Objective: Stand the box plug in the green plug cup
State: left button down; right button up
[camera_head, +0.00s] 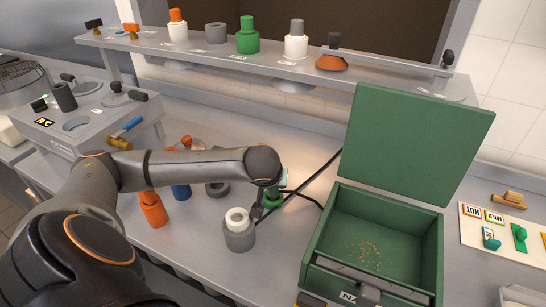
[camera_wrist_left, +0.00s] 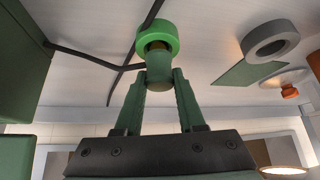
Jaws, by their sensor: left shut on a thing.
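My left gripper (camera_wrist_left: 160,88) is shut on a dark green plug (camera_wrist_left: 160,72), the box plug, gripped between its two green fingers. The bright green plug cup (camera_wrist_left: 157,38) is a ring just beyond the plug in the left wrist view. The plug's far end overlaps the cup's opening, where a brown part shows. I cannot tell how deep it sits. In the head view the green cup (camera_head: 273,200) is on the counter, partly hidden by my left wrist. My right gripper is not in view.
A grey cup with a white ring (camera_head: 238,230) stands close to my left gripper. The open green box (camera_head: 330,225) is to the right, its lid (camera_head: 405,145) raised. An orange bottle (camera_head: 152,208) is to the left. Black cables (camera_head: 315,180) run beside the green cup.

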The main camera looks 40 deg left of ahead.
pick_arm(q)
jog(key=shift+f, duration=0.45)
grip_release()
dwell(0.5)
jog(key=shift+p+v, duration=0.55)
jog(key=shift+v, duration=0.9)
jog(key=v, duration=0.6)
dwell(0.7)
